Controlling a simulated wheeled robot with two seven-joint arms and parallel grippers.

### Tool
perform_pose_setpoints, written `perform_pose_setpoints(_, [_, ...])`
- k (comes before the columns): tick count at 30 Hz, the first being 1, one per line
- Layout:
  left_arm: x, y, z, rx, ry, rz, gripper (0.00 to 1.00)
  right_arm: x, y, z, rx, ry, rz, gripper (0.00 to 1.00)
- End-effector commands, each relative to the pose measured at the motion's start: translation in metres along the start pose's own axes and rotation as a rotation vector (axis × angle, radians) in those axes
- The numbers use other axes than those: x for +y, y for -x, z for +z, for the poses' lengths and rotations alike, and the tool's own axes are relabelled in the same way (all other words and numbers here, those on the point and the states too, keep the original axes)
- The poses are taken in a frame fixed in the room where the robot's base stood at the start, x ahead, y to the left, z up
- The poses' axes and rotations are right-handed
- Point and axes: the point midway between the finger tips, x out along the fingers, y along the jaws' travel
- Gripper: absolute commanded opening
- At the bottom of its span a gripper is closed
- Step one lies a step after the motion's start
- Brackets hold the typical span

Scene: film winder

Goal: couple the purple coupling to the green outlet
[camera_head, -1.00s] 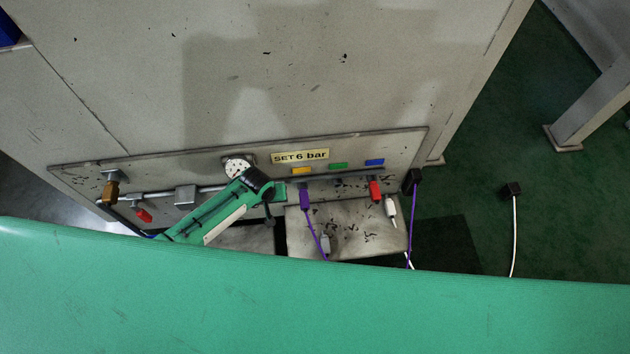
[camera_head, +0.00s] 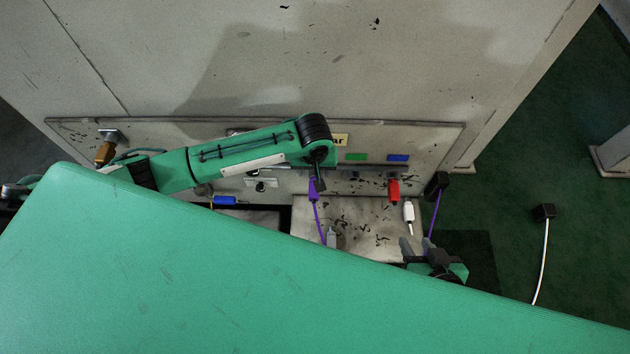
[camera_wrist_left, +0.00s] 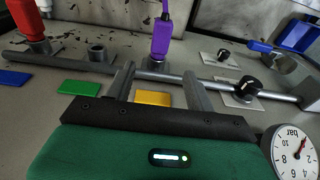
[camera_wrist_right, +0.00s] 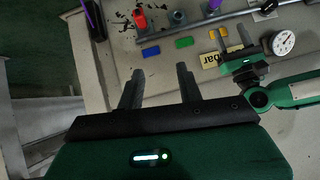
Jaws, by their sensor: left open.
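The purple coupling (camera_head: 313,190) stands upright with its purple hose on the outlet behind the yellow label (camera_wrist_left: 153,98). In the left wrist view the coupling (camera_wrist_left: 160,40) is beyond and between the fingers of my left gripper (camera_wrist_left: 158,88), which is open and empty. In the head view that gripper (camera_head: 317,178) is at the coupling and partly hides it. The green outlet (camera_wrist_left: 97,53) is a bare grey stub behind the green label (camera_wrist_left: 78,88). My right gripper (camera_wrist_right: 160,88) is open and empty; in the head view it is at lower right (camera_head: 414,250).
A red coupling (camera_head: 393,189) sits on the outlet by the blue label (camera_head: 398,158). A white coupling (camera_head: 408,212) lies to its right. Purple hose runs to a black block (camera_head: 437,183).

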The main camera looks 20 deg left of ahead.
Motion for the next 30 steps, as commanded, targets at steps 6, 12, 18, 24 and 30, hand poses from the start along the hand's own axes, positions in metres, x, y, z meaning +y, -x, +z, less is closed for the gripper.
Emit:
perform_pose_setpoints(6, [0.0,-0.036,0.0,0.0,0.0,-0.001,0.55,-0.016,-0.011,-0.003,0.127,-0.006,-0.041,0.36])
perform_pose_setpoints(12, [0.0,-0.065,0.0,0.001,0.0,0.0,0.55,-0.03,-0.015,-0.008,0.245,-0.019,-0.077,0.36])
perform_pose_setpoints(18, [0.0,-0.089,0.0,0.001,0.0,-0.001,0.55,-0.039,-0.015,-0.019,0.368,-0.031,-0.101,0.36])
perform_pose_setpoints(24, [0.0,-0.104,0.0,0.001,0.0,0.0,0.55,-0.038,-0.012,-0.036,0.472,-0.031,-0.101,0.36])
perform_pose_setpoints(30, [0.0,-0.109,0.0,0.001,0.0,0.001,0.55,-0.038,-0.01,-0.043,0.51,-0.031,-0.102,0.36])
